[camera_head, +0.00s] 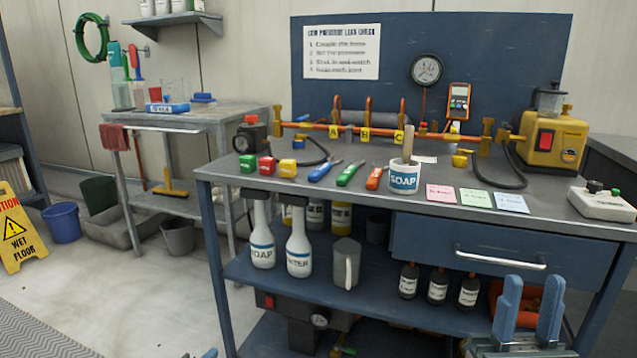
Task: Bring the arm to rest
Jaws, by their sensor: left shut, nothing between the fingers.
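My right gripper (529,300) is at the bottom right, with its two blue fingers pointing up and a clear gap between them. It is open and empty, in front of the workbench's lower shelf. Of my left gripper (208,353), only a small blue tip shows at the bottom edge, in front of the bench's left leg. It is shut and holds nothing that I can see. The rest of the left arm is out of the picture.
A drawer handle (500,260) sticks out behind my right gripper. Bottles stand on the lower shelf (385,305). The floor (130,300) at left is open.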

